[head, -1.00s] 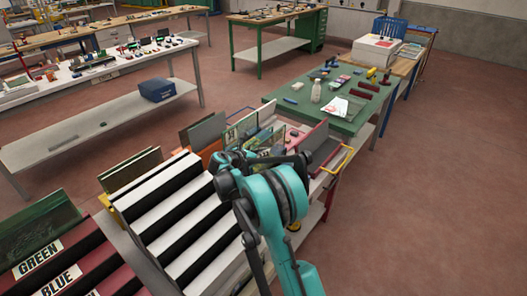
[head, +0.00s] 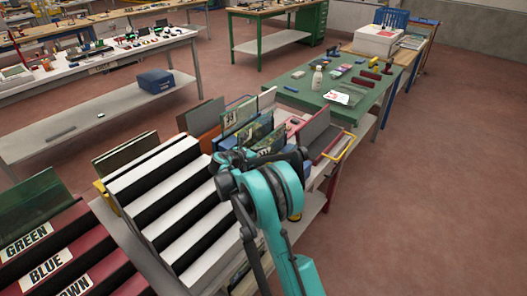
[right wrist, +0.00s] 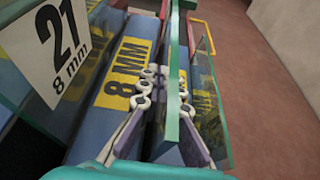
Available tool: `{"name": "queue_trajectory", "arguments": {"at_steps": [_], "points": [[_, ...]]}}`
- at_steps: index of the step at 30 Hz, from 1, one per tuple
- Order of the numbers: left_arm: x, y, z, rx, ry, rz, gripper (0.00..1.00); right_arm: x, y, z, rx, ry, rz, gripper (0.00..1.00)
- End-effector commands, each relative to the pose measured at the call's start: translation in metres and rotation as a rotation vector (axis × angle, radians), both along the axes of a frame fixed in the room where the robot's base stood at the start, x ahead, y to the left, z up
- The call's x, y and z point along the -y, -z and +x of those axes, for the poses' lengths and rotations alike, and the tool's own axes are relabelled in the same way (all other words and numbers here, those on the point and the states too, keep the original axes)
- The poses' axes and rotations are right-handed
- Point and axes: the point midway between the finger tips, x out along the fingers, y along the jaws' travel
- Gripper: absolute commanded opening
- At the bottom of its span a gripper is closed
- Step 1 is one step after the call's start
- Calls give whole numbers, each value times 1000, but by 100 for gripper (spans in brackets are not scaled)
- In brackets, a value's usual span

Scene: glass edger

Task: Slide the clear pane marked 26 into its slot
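No number 26 is readable in these frames. In the right wrist view a clear pane marked 21, 8 mm (right wrist: 62,38) stands at the left. A green-edged pane (right wrist: 172,70) runs upright between the fingers of my right gripper (right wrist: 166,88); its face and number are hidden. The fingers look spread either side of it, with a gap on the left. In the head view my right gripper (head: 255,160) is low over a group of numbered clear panes (head: 258,130), partly covering them. My left gripper is not in view.
Blue dividers with a yellow 8 MM label (right wrist: 128,72) lie beneath the panes. A white-and-black stepped rack (head: 165,190) and a red rack labelled by colour (head: 85,240) stand to the left. A green-topped table (head: 300,92) stands beyond; floor at right is clear.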

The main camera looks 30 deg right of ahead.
Motion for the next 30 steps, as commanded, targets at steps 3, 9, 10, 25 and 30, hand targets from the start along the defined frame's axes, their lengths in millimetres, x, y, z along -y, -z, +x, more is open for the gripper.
{"name": "queue_trajectory", "arguments": {"at_steps": [3, 9, 10, 25, 30], "points": [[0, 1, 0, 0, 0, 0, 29, -1, 7, -3, -4, 6, 15, 0], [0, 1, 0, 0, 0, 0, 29, -1, 8, -3, -6, 7, 14, 0], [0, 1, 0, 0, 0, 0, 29, -1, 8, -3, -6, 7, 14, 0], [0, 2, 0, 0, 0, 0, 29, -2, 9, -2, -5, 5, 14, 29], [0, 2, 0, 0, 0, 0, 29, -2, 9, -2, -5, 5, 14, 29]]}}
